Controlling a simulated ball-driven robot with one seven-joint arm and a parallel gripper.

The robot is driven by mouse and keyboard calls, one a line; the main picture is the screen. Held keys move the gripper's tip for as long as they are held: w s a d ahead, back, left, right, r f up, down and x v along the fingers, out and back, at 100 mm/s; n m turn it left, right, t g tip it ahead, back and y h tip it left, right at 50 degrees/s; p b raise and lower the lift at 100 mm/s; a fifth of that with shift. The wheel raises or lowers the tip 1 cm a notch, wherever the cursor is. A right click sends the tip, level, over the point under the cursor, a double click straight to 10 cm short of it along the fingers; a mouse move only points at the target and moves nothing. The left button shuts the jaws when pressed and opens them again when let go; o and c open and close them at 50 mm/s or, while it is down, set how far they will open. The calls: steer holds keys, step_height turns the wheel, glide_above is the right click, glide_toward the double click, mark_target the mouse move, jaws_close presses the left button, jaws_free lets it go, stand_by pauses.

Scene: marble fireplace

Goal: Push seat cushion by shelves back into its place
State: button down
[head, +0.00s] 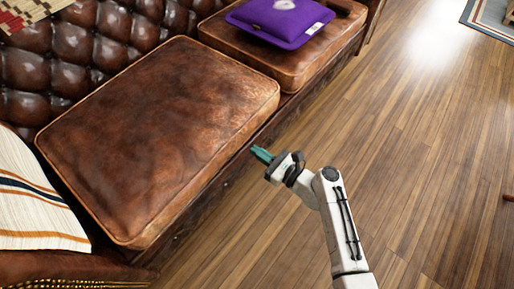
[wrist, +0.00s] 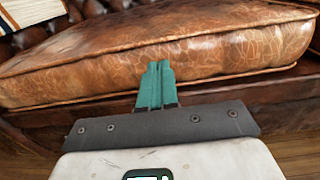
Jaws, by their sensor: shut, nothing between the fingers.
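A brown leather seat cushion (head: 155,130) lies on the tufted leather sofa, nearest to me. It lies at a slight angle to the sofa's front edge. Its worn front face fills the middle of the wrist view (wrist: 210,55). My gripper (head: 256,153) is shut and empty, in front of the cushion's front side towards its right end. In the wrist view its teal fingers (wrist: 158,68) point at the front face and overlap its lower part; I cannot tell whether they touch it.
A second seat cushion (head: 225,38) further along the sofa carries a purple pillow (head: 280,20). A striped pillow (head: 35,200) leans at the left, by the armrest (head: 75,268). The sofa's base rail (head: 215,185) runs below the cushion. The wooden floor (head: 420,140) to the right is clear.

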steer(key=p+v, duration=0.2)
steer(key=v, duration=0.7)
steer(key=s+d+f+n+g+h, duration=0.2)
steer(key=s+n+g, duration=0.2)
steer(key=s+n, duration=0.35)
steer(key=s+d+f+n+g+h, duration=0.2)
steer(key=s+n+g+h, duration=0.15)
steer(key=s+n, duration=0.35)
steer(key=s+d+r+n+g+h, duration=0.1)
steer(key=s+d+r+n+h, duration=0.45)
steer(key=d, duration=0.25)
steer(key=s+d+r+n+g+h, duration=0.1)
steer(key=s+d+r+n+h, duration=0.35)
steer(key=s+d, duration=0.35)
step_height(320, 180, up, 27)
steer(key=w+p, duration=0.1)
steer(key=p, duration=2.7)
steer(key=shift+d+r+y+p, duration=0.15)
steer(key=shift+y+p, duration=0.25)
steer(key=shift+y, duration=0.05)
